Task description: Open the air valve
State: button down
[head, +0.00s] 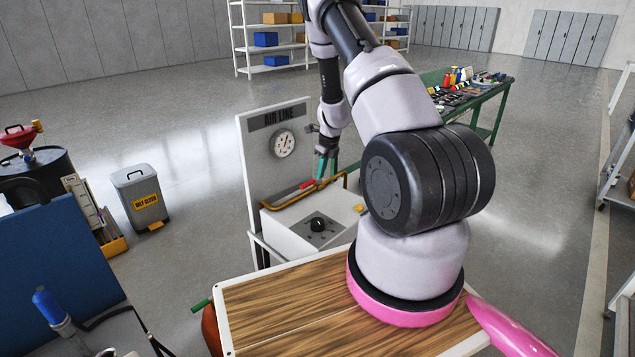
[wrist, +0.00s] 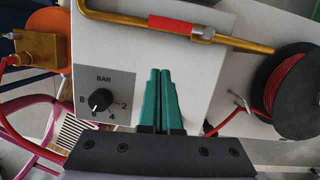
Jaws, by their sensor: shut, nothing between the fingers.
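The air-line station is a white box (head: 300,236) with an upright panel behind it marked AIR LINE. A brass pipe (wrist: 120,18) runs along the box and also shows in the head view (head: 284,201). A red-sleeved lever (wrist: 171,24) lies along the pipe, beside a brass valve body (wrist: 202,34); its red part shows in the head view (head: 307,184). My gripper (wrist: 160,72) is shut and empty, its teal fingertips over the box face, apart from the lever in the wrist picture. In the head view my gripper (head: 321,178) is close to the lever.
A black BAR knob (wrist: 100,99) is left of my fingers. A reel with red hose (wrist: 290,90) is at the right, and a brass fitting (wrist: 40,48) at the left. A round gauge (head: 283,144) is on the panel. A grey bin (head: 141,198) stands on the floor.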

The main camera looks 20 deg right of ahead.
jog(key=shift+v, duration=2.25)
jog(key=shift+a+r, duration=0.1)
jog(key=s+a+r+n+t+y, duration=0.1)
jog(key=s+a+r+n, duration=0.25)
jog(key=r, duration=0.55)
jog(key=s+a+r+n, duration=0.2)
jog(key=a+r+n, duration=0.2)
jog(key=r, duration=0.6)
jog(key=s+a+r+n+t+y, duration=0.1)
jog(key=s+a+r+n, duration=0.25)
jog(key=r, duration=0.55)
jog(key=s+a+r+n+t, duration=0.1)
jog(key=s+r+n, duration=0.3)
jog(key=s, duration=0.4)
jog(key=s+a+r+n+t, duration=0.1)
jog(key=s+a+r+n, duration=0.1)
jog(key=s+r+n, duration=0.2)
jog(key=s+a+r+n+h, duration=0.1)
jog(key=s+a+r+n, duration=0.1)
jog(key=s+r+n, duration=0.2)
jog(key=shift+s+r+n+t, duration=0.3)
jog(key=shift+s+n, duration=1.5)
jog(key=shift+s, duration=2.1)
jog(key=shift+f, duration=0.1)
